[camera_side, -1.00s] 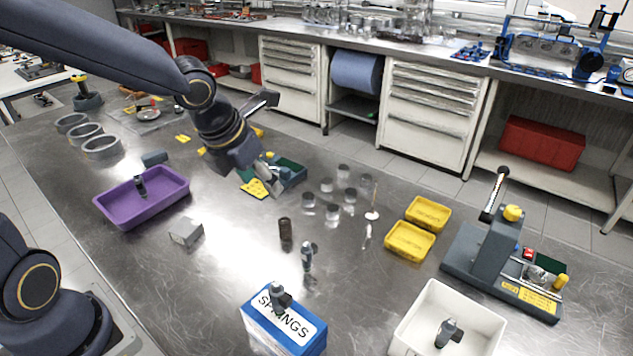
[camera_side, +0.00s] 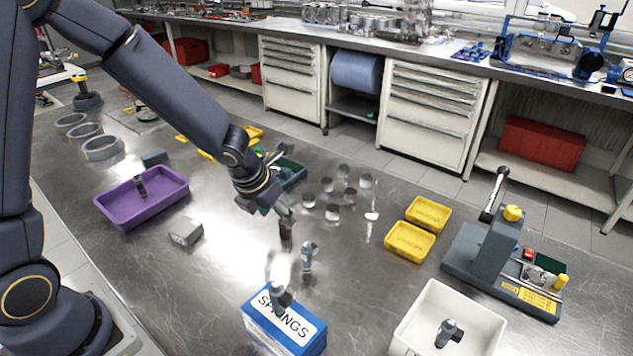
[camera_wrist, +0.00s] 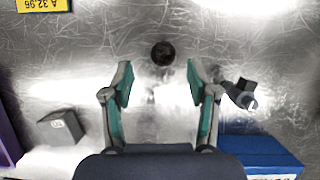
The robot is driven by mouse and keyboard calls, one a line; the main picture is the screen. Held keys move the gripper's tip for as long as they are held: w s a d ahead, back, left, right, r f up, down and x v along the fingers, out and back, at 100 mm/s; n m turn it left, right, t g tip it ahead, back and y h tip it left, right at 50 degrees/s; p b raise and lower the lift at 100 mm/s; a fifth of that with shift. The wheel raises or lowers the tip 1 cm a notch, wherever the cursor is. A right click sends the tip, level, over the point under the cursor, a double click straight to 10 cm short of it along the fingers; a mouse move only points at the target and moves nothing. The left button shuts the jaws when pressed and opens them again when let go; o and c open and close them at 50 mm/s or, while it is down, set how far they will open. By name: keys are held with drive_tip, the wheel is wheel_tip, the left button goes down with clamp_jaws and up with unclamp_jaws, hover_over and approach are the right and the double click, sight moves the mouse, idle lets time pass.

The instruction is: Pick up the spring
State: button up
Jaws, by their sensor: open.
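The spring (camera_side: 286,236) appears as a dark, upright cylinder on the metal table, its top partly hidden by my gripper in the side view. In the wrist view the spring (camera_wrist: 163,53) is a dark round shape just ahead of the fingertips, close to midway between them. My gripper (camera_side: 284,212) points down just above the spring. In the wrist view my gripper (camera_wrist: 160,78) has its green-padded fingers spread, with nothing between them. Whether a finger touches the spring cannot be told.
A small grey-and-black part (camera_side: 308,256) stands right of the spring; it also shows in the wrist view (camera_wrist: 240,95). A blue SPRINGS box (camera_side: 262,333) is in front. A grey block (camera_side: 186,232) and purple tray (camera_side: 118,212) lie left. Yellow trays (camera_side: 409,241) are right.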

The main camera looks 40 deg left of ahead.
sight(285, 229)
drive_tip(key=x, duration=0.5)
drive_tip(key=shift+d, duration=0.3)
clamp_jaws()
